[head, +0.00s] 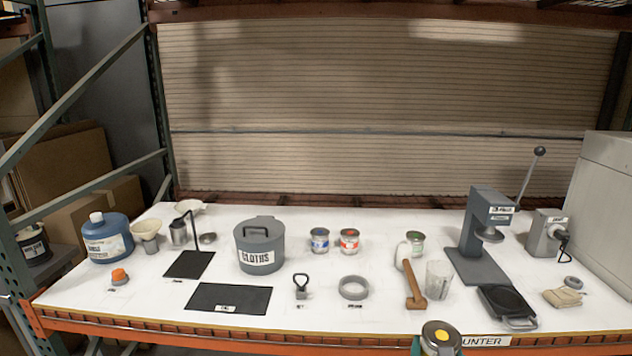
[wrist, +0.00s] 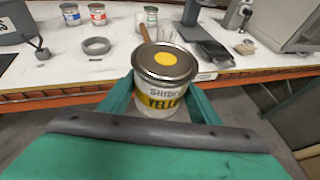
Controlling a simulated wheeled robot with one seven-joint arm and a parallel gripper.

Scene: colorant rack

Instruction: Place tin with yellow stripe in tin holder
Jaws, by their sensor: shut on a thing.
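A low grey ring (head: 342,290), which looks like the tin holder, lies empty on the counter's front middle. It also shows in the wrist view (wrist: 86,48), up and left of the tin.
On the counter (head: 320,318), blue (head: 320,240), red (head: 349,241) and green (head: 415,244) tins stand behind the ring. A mallet (head: 413,290) and a clear beaker (head: 438,280) are right of it, a small handled tool (head: 301,287) left. An orange beam (head: 250,338) edges the front.

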